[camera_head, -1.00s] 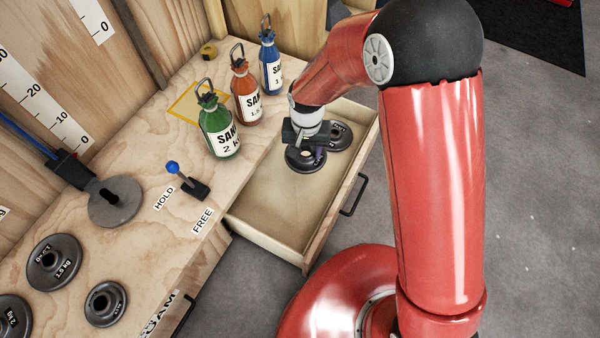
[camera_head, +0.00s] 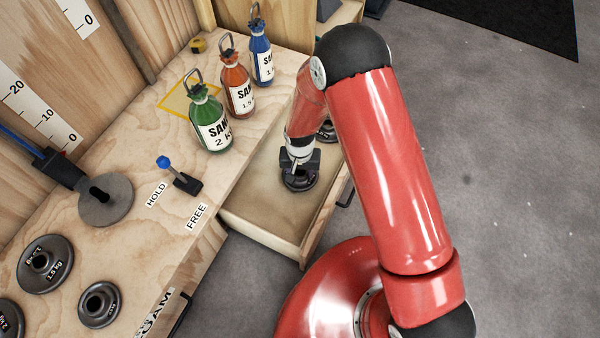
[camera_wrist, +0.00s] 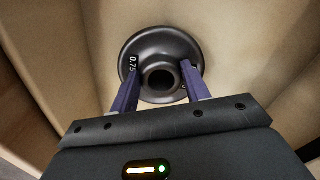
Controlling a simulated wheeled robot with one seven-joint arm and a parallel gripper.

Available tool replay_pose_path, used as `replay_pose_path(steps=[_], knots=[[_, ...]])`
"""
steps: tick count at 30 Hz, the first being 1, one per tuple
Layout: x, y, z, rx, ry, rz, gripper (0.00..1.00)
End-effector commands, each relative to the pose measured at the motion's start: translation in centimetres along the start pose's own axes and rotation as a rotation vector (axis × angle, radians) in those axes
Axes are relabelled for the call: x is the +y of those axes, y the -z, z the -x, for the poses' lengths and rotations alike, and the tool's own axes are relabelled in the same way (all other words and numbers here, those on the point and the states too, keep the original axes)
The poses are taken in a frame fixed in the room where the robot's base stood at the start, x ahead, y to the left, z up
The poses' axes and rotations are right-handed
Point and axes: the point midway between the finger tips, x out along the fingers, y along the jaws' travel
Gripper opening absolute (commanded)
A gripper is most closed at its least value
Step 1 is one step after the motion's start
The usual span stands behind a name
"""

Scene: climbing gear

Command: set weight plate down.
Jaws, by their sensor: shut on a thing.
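My gripper (camera_head: 300,163) is over the open wooden drawer (camera_head: 262,208), with its fingers pointing down. It is shut on a dark grey round weight plate (camera_head: 299,184) with a central hole. In the wrist view the two purple fingers (camera_wrist: 159,72) grip the plate (camera_wrist: 160,43) on either side of its hole, and the marking "0.75" shows on it. The plate looks flat and level, in or just above the drawer; I cannot tell whether it touches the floor. A second dark plate (camera_head: 326,133) lies farther back in the drawer, partly hidden by my arm.
On the bench are green (camera_head: 209,120), orange (camera_head: 238,88) and blue (camera_head: 260,58) sand bottles, a blue-knobbed lever (camera_head: 178,176) and several weight plates, one at the lower left (camera_head: 45,263). The drawer's near part is clear. The drawer walls stand around the held plate.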

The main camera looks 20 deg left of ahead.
Motion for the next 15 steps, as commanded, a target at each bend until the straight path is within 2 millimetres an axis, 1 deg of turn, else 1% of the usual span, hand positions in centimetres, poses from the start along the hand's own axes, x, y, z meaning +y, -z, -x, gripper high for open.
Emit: replay_pose_path(steps=[1,3,11,14,15], knots=[[0.0,0.0,-0.8,0.0,0.0,0.0,0.0],[0.0,0.1,-1.5,0.001,0.001,0.0,0.0],[-0.1,0.1,-1.6,0.003,0.002,0.0,0.0],[-0.1,0.1,-1.9,0.002,0.001,0.0,0.0],[0.0,0.0,-2.0,0.001,0.001,0.0,0.48]])
